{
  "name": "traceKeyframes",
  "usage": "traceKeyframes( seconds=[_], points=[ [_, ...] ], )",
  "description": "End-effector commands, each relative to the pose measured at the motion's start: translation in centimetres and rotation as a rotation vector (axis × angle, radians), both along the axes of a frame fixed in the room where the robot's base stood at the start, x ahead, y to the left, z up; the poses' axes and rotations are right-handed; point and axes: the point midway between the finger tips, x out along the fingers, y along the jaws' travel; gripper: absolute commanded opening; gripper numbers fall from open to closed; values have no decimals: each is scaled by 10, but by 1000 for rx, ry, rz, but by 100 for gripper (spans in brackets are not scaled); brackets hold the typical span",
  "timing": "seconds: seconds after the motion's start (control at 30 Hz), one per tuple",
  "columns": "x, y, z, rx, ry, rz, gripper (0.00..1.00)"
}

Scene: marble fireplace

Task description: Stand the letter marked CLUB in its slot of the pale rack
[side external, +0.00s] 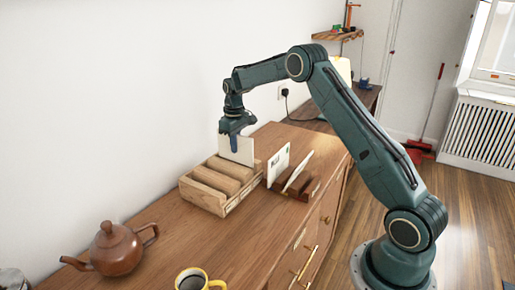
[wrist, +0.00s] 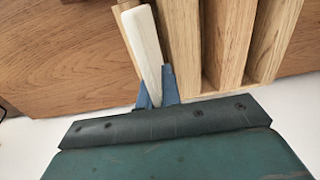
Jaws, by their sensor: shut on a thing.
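My gripper (side external: 236,135) points down and is shut on a white letter (side external: 238,152), which it holds upright at the far right end of the pale rack (side external: 205,203). No marking shows on this letter, so I cannot read its name. In the wrist view the blue fingers (wrist: 157,92) pinch the letter (wrist: 145,45), seen edge-on. It lines up with the gap between the pale rack's end strip and its first divider (wrist: 184,50), slightly slanted. I cannot tell whether its lower edge is inside the slot.
A dark rack (side external: 291,189) with two leaning letters (side external: 278,164) stands just right of the pale rack. A brown teapot (side external: 116,250) and a yellow-handled mug (side external: 195,281) stand at the front of the wooden cabinet top (side external: 165,228). A white wall rises behind.

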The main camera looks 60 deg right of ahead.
Motion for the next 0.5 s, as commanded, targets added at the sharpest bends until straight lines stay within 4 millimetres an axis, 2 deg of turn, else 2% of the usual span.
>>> traceKeyframes(
  seconds=[0.5],
  points=[
    [0, 0, -4, 0, 1, 0, 0]
  ],
)
